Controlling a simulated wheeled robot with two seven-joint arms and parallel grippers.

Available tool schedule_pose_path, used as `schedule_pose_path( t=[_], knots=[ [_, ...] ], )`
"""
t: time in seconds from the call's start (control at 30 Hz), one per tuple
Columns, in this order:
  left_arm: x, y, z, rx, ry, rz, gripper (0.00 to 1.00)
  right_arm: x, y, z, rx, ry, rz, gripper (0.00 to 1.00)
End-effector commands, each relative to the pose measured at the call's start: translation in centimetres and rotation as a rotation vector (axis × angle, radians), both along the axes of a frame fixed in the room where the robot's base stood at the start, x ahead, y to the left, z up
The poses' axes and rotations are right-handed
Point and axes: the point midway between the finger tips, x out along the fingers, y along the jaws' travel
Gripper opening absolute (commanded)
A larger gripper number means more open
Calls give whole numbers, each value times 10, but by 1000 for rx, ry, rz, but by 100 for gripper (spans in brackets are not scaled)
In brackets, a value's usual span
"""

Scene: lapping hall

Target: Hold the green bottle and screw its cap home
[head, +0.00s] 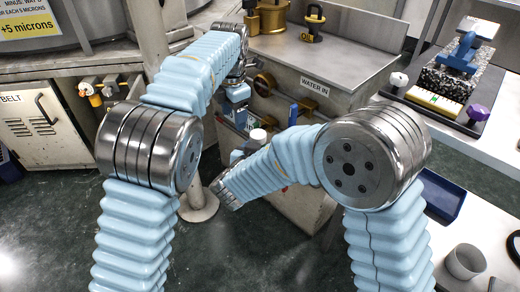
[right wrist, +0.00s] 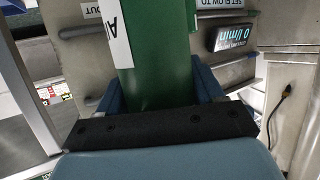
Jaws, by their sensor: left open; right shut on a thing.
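The green bottle (right wrist: 158,62) fills the middle of the right wrist view, with part of a white label on it. My right gripper (right wrist: 160,88) is shut on it, a blue finger on each side. The bottle's top is out of that view, so I cannot see the cap there. In the head view my left gripper (head: 238,98) is open, in front of the machine cabinet and above my right wrist. A small pale round top (head: 257,136) shows just below it; I cannot tell whether it is the cap.
A grey cabinet (head: 330,75) marked WATER IN stands close behind my grippers, with brass fittings and a blue handle (head: 293,115). A flow display (right wrist: 233,37) shows in the right wrist view. A bench with a blue tray (head: 441,195) and grey cup (head: 465,262) is at right.

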Motion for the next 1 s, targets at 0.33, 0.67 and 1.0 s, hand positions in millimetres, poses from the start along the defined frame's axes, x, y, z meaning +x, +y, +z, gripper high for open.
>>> schedule_pose_path(
  t=[0.33, 0.67, 1.0],
  knots=[
    [-56, -60, 65, -45, 102, 160, 64, 0, 0, 1, 1, -1, 0, 0],
    [-62, -64, 70, -48, 114, 176, 64, 0, 0, 1, 1, -1, 0, 0],
    [-62, -64, 49, -46, 116, 175, 64, 0, 0, 1, 1, -1, 0, 0]
  ],
)
